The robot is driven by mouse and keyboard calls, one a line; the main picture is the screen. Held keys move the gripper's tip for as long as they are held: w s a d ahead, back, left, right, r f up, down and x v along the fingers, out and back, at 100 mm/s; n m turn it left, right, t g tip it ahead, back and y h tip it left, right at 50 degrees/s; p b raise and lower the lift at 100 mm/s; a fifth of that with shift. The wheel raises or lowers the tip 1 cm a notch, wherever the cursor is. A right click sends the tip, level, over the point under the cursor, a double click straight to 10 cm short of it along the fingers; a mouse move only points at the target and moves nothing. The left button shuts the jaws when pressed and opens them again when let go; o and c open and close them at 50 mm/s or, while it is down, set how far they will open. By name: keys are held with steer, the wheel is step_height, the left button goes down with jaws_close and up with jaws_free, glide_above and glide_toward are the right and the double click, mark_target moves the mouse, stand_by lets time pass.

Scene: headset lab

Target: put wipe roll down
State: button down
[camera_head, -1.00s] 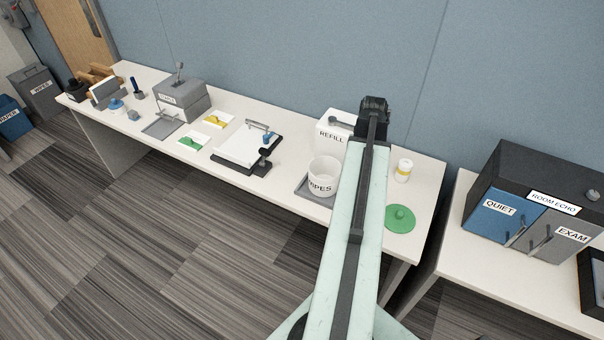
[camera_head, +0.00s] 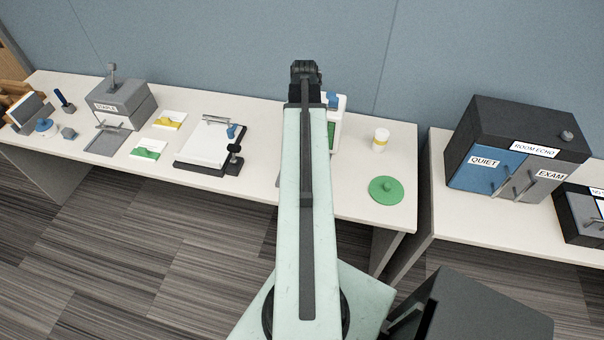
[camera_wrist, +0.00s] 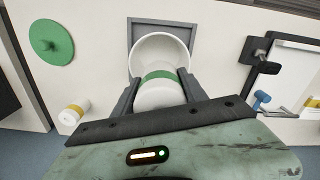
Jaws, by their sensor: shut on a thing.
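My gripper (camera_wrist: 158,84) is shut on a white wipe roll with a green band (camera_wrist: 160,96), one finger on each side. In the wrist view the roll overlaps the near side of the open white wipes canister (camera_wrist: 176,41); I cannot tell whether it is inside the rim or above it. The canister stands on a grey square tray (camera_wrist: 134,33). A round green lid with a knob (camera_head: 386,189) lies on the table, and also shows in the wrist view (camera_wrist: 50,42).
A yellow-banded roll (camera_head: 380,140) stands near the lid. A white refill box (camera_head: 341,103) is partly hidden behind my arm. A clipboard (camera_head: 208,142) and the stapler box (camera_head: 124,101) are to the left. A cabinet (camera_head: 520,147) stands on the right table.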

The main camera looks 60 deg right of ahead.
step_height(320, 180, down, 16)
steer(key=b, duration=1.4)
steer(key=shift+s+r, duration=0.15)
steer(key=c, duration=0.9)
jaws_free()
steer(key=shift+r, duration=0.1)
steer(key=shift+r, duration=0.1)
step_height(320, 180, up, 12)
steer(key=p, duration=1.3)
steer(key=shift+r, duration=0.15)
